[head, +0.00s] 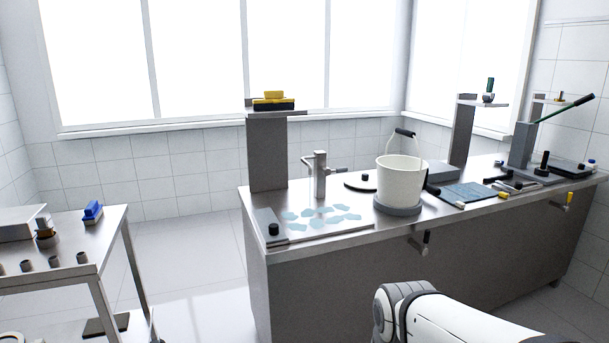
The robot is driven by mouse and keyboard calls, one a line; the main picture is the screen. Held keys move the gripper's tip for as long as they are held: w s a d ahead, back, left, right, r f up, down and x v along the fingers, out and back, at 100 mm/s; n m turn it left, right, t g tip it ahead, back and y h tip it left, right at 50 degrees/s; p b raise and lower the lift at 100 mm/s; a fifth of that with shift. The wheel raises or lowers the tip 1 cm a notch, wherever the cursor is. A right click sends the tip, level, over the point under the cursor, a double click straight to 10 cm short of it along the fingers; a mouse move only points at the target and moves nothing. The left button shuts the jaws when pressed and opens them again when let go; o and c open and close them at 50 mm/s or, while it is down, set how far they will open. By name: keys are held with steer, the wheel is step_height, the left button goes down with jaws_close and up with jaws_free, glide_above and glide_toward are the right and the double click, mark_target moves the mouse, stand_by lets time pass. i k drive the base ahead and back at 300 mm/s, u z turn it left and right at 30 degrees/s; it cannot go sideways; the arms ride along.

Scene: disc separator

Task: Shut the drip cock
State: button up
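A small grey metal cock (319,174) stands upright on the steel bench, behind a flat tray with pale blue patches. A short spout or arm sticks out to its left and a lever to its right. Two other fittings with handles project from the bench front: one with a black handle (426,241) and one with a yellow handle (568,200). No label shows, so I cannot tell which is the drip cock, or whether any is open. My white arm shows at the bottom right, in front of the bench. My gripper is out of view.
A white bucket (401,181) stands on a grey disc right of the grey cock. The patched tray (337,233) lies along the bench front. A side table (108,228) stands at the left, with clear floor between it and the bench.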

mark_target(326, 171)
steer(key=z, duration=0.15)
steer(key=i, duration=0.9)
steer(key=u, duration=0.2)
steer(key=k, duration=0.8)
steer(key=z, duration=0.2)
steer(key=i, duration=0.85)
steer(key=u, duration=0.05)
